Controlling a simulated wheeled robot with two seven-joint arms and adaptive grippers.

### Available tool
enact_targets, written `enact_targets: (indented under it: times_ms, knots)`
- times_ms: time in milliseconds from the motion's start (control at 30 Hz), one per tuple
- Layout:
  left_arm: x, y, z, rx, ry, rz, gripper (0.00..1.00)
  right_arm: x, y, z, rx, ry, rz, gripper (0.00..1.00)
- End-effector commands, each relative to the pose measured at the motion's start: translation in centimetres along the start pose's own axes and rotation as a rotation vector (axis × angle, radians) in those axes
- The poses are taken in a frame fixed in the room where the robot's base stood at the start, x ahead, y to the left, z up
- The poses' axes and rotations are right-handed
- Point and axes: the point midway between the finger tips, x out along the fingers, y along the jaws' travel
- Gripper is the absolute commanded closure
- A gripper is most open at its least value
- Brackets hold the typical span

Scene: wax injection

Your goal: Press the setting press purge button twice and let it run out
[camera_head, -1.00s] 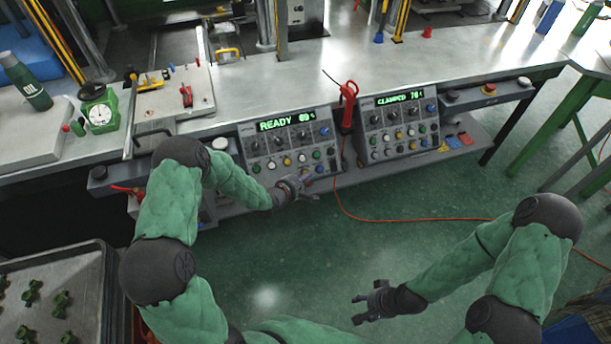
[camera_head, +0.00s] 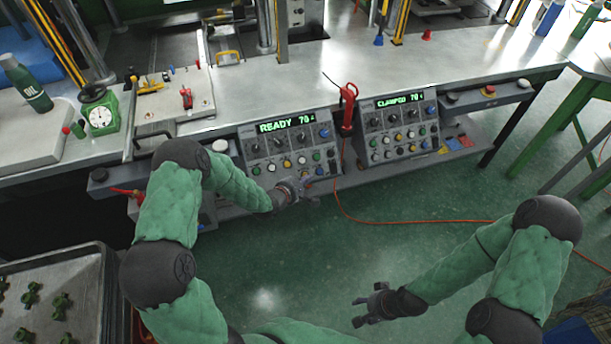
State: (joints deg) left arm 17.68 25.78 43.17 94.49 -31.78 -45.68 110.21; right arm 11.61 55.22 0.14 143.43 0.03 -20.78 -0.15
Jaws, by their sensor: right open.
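The left control panel (camera_head: 285,146) has a green display (camera_head: 286,123) reading READY 70, with knobs and rows of coloured buttons. The right control panel (camera_head: 398,128) has a display (camera_head: 400,101) that appears to read CLAMPED 70. I cannot read the button labels, so the purge button cannot be told apart. My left gripper (camera_head: 304,187) is at the lower right edge of the left panel, by its bottom buttons; whether it touches one is unclear. Its fingers are too small to judge. My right gripper (camera_head: 364,306) is open and empty over the green floor, well away from the panels.
A red-handled tool (camera_head: 348,106) with an orange hose stands between the panels. A green dial gauge (camera_head: 100,113) and a green oil bottle (camera_head: 27,84) are at the left of the bench. A tray (camera_head: 84,278) of green parts is at lower left.

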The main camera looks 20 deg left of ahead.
Motion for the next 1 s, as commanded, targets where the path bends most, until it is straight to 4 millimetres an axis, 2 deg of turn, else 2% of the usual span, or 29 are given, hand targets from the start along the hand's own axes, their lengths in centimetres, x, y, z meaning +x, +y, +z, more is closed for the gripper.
enact_targets:
  times_ms: [1000]
  knots:
    - [0.58, 0.05, -0.61, 0.0, 0.0, 0.0, 1.0, 0.48, 0.17, -0.02, 0.0, 0.0, 0.0, 0.47]
